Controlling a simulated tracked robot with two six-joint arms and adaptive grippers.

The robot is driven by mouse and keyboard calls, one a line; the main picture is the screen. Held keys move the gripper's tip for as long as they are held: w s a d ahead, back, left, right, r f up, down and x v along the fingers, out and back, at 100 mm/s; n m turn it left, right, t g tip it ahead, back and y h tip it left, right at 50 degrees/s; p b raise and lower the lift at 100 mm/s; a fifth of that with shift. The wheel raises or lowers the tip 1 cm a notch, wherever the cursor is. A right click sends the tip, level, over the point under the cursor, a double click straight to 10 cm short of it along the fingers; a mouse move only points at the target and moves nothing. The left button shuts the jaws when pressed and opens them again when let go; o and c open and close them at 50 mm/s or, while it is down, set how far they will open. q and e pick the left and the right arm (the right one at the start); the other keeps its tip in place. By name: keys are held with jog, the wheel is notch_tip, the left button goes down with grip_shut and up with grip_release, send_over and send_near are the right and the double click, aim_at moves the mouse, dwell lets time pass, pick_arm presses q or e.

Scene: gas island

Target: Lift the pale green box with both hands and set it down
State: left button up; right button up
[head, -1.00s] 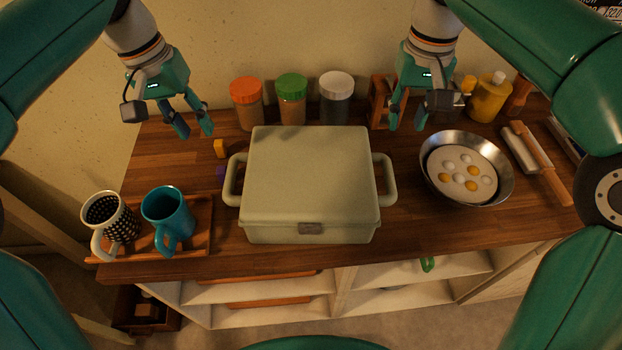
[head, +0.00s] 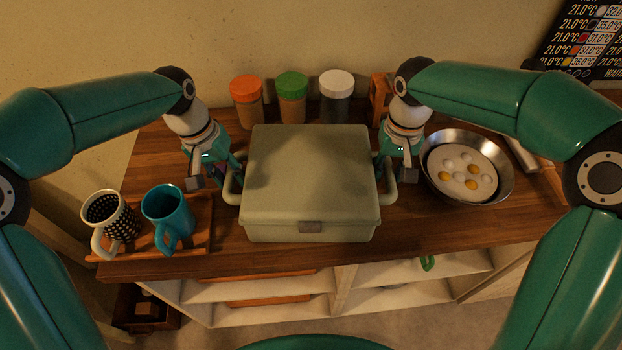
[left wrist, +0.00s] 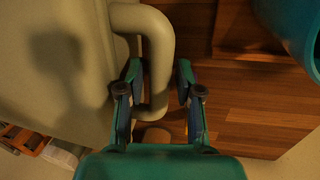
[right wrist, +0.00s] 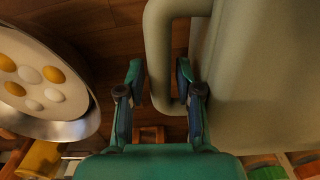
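The pale green box (head: 308,180) sits closed on the wooden counter, with a loop handle on each side. My left gripper (left wrist: 157,82) is open, with its fingers on either side of the left handle (left wrist: 159,55). My right gripper (right wrist: 158,82) is open, with its fingers around the right handle (right wrist: 157,50); one finger lies between handle and box. In the head view the fingertips of both grippers are mostly hidden behind my wrists and the handles. Neither gripper is closed on its handle.
A tray (head: 205,240) with a dotted mug (head: 112,218) and a teal mug (head: 168,215) stands left of the box. A pan (head: 462,168) with eggs stands close on the right. Several jars (head: 292,98) stand behind. A narrow counter strip is clear in front.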

pick_arm(q)
jog(key=shift+d+f, duration=0.1)
jog(key=shift+f, duration=0.45)
pick_arm(e)
jog(key=shift+f, duration=0.55)
pick_arm(q)
grip_shut()
pick_arm(e)
grip_shut()
pick_arm(q)
jog(key=shift+w+r, duration=0.15)
jog(key=shift+r, duration=0.15)
pick_arm(e)
jog(key=shift+w+r, duration=0.15)
jog(key=shift+r, duration=0.15)
